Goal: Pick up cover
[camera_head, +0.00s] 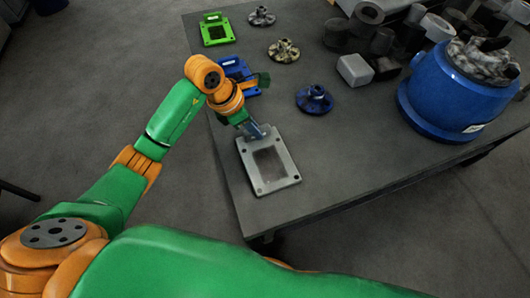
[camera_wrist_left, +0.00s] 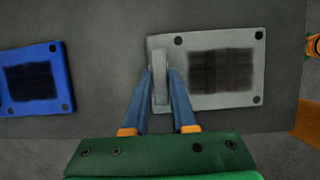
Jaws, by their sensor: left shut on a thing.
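A light grey cover (camera_head: 278,174), a flat plate with corner holes, a dark middle and a raised handle at one end, lies on the table near its left edge. It also shows in the left wrist view (camera_wrist_left: 247,96). My left gripper (camera_head: 258,133) is at the handle end of this cover, and its two blue fingers (camera_wrist_left: 162,106) are shut on the upright handle. A blue cover (camera_head: 246,86) lies behind my left gripper, partly hidden by the arm. It shows at the left of the wrist view (camera_wrist_left: 62,82). A green cover (camera_head: 217,41) lies farther back. My right gripper is not in view.
The dark grey table (camera_head: 375,145) has free room right of the grey cover. A blue flanged part (camera_head: 314,99) and other flanged parts (camera_head: 284,51) stand behind it. A large blue pot (camera_head: 450,100) with metal pieces stands at the right, near a grey block (camera_head: 355,70).

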